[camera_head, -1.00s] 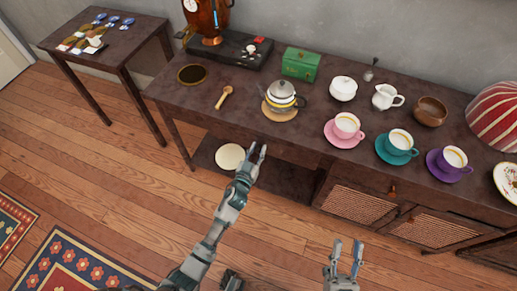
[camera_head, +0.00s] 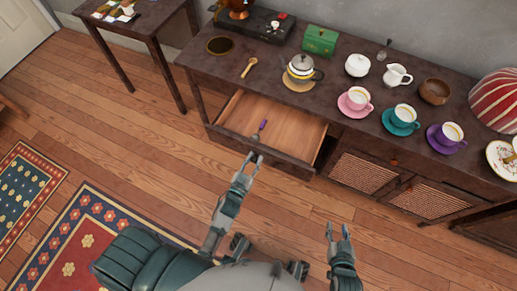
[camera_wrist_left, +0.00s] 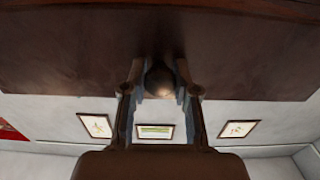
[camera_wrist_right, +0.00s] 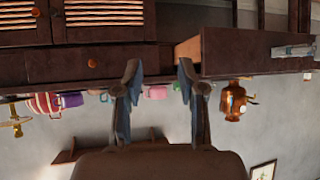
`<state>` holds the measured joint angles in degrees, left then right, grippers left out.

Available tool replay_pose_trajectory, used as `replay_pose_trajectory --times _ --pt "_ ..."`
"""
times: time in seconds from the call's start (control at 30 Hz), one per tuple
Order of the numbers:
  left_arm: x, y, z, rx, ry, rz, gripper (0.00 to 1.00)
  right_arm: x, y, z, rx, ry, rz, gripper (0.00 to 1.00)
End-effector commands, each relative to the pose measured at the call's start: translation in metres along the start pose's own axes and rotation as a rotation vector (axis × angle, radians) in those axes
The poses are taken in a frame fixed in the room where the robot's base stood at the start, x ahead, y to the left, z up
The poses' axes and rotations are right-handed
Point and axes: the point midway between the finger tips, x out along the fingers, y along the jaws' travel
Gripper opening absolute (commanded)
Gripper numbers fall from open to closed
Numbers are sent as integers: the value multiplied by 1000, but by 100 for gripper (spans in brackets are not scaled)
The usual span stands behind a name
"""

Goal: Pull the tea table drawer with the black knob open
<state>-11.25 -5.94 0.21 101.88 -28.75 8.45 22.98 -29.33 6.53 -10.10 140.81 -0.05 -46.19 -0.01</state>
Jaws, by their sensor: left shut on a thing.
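The tea table drawer (camera_head: 275,125) stands pulled out from the dark wooden table (camera_head: 210,65), its pale wooden inside in view. A small purple-handled item (camera_head: 262,128) lies in it. In the left wrist view a dark round knob (camera_wrist_left: 160,80) on the drawer front (camera_wrist_left: 80,50) sits between the fingers of my left gripper (camera_wrist_left: 160,92), which is shut on it. In the head view my left gripper (camera_head: 254,157) is at the drawer's front edge and hides the knob. My right gripper (camera_head: 338,231) is open and empty, in front of the woven cabinet doors.
On the tabletop stand a teapot (camera_head: 301,69), a green box (camera_head: 320,41), a wooden spoon (camera_head: 248,68), and pink, teal and purple cups on saucers. Woven-panel cabinet doors (camera_head: 362,171) are right of the drawer. The floor in front is clear, with rugs at the left.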

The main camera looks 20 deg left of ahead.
Motion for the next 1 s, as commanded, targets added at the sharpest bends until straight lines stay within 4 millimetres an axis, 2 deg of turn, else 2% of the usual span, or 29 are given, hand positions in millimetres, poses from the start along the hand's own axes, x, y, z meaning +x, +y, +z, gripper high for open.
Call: replay_pose_trajectory --times 0.1,0.3,0.7,0.73,0.8,0.83,1.0 --pt "-14 0 -5 0 8 0 0 -7 3 13 -1 -94 8 40" --pt "-26 0 -4 1 9 1 0 -13 6 29 -1 -180 13 40" --pt "-28 0 -4 1 10 2 0 -13 6 33 0 -199 14 40" --pt "-28 0 -4 1 10 2 32 -13 6 33 0 -199 14 40" --pt "-28 0 -3 1 9 1 49 -13 6 33 0 -199 14 40" --pt "-28 0 -3 0 8 1 54 -13 6 33 0 -199 15 40" --pt "-29 0 -2 0 5 1 54 -13 6 33 0 -199 15 40"
